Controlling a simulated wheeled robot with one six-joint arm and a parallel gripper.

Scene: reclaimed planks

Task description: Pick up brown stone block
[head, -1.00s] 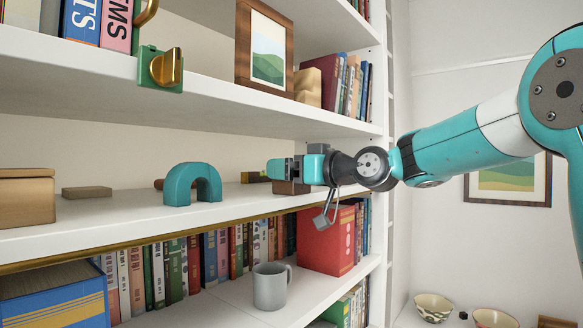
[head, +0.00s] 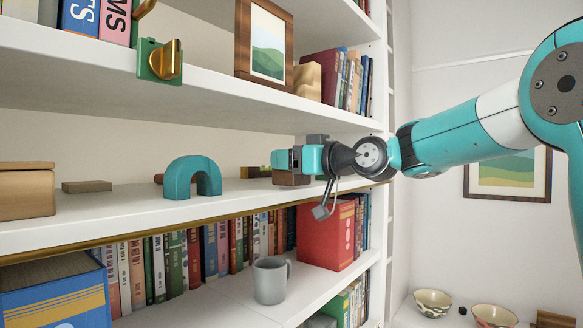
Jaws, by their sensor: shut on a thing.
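The brown stone block (head: 291,178) is in the jaws of my gripper (head: 291,162) at the right part of the middle shelf (head: 120,209). My gripper reaches in from the right, its teal fingers shut on the block. The block's lower part shows below the fingers; its upper part is largely hidden by them. It appears to hang slightly above the shelf surface, though the gap is hard to see.
A teal arch (head: 192,178), a flat brown piece (head: 87,186) and a tan box (head: 27,192) stand left on the same shelf. The upper shelf (head: 200,89) is close above.

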